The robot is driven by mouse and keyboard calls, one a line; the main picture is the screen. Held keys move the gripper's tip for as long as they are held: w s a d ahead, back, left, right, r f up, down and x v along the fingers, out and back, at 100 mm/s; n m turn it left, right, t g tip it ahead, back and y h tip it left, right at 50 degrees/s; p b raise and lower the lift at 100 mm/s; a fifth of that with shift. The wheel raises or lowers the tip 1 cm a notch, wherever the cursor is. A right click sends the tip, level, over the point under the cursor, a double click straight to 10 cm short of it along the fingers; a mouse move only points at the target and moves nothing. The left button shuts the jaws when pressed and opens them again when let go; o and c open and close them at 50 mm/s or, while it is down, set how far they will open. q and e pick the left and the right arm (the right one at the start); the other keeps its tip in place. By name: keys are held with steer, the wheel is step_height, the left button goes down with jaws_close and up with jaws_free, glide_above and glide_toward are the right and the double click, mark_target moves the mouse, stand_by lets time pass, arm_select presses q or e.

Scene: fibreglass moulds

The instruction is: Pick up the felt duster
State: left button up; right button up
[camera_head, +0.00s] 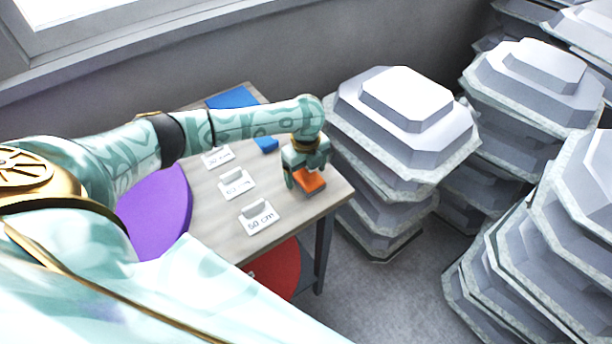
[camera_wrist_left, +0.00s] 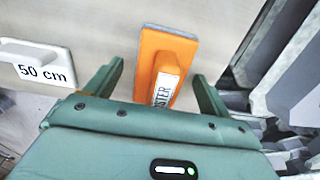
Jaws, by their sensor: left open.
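The felt duster (camera_wrist_left: 172,52) is an orange block with a raised orange handle that carries a white label reading "STER". In the head view the duster (camera_head: 310,180) lies near the right corner of the wooden table (camera_head: 219,237). My left gripper (camera_head: 307,178) is right above it. In the left wrist view my left gripper (camera_wrist_left: 157,78) is open, with one finger on each side of the duster and a gap at both sides. The handle's near end is hidden by the gripper body. My right gripper does not show.
Cards with size labels stand on the table, the nearest being the 50 cm card (camera_head: 259,218). A blue block (camera_head: 266,144) lies behind my gripper. Stacks of grey moulds (camera_head: 400,135) rise close to the table's right. A purple disc (camera_head: 157,210) is at the left.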

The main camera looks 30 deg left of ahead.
arm_select(q)
steer(key=c, duration=1.1)
